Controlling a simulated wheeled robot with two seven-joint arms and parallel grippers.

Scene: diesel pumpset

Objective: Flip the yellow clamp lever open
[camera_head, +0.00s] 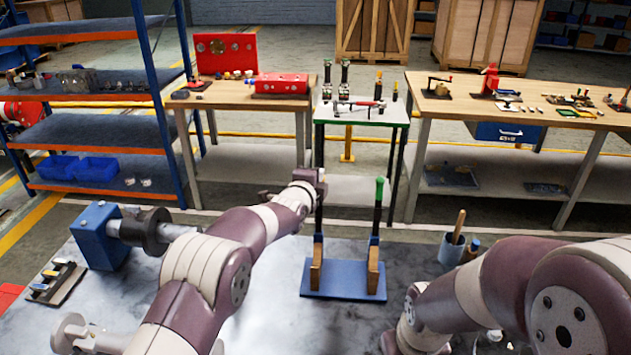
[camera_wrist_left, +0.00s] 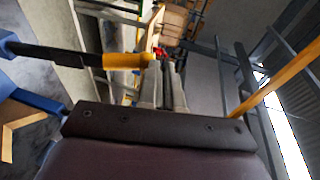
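The clamp stand has a blue base (camera_head: 343,281) with two wooden blocks and two upright black levers. The right lever has a green grip (camera_head: 379,190). The upper end of the left black lever (camera_head: 318,212) is hidden behind my left gripper (camera_head: 314,181) in the head view. In the left wrist view, the yellow grip (camera_wrist_left: 128,61) on a black bar comes in from the left. Its end is beside the fingertips of my left gripper (camera_wrist_left: 166,66). The fingers look closed together, with the yellow grip outside them; contact is unclear. My right gripper is not visible.
A blue block with a dark flange (camera_head: 140,230) stands left on the grey table. A grey cup (camera_head: 452,248) with wooden-handled tools stands to the right. A small tool rack (camera_head: 56,283) is at far left. Workbenches (camera_head: 250,95) stand beyond the table.

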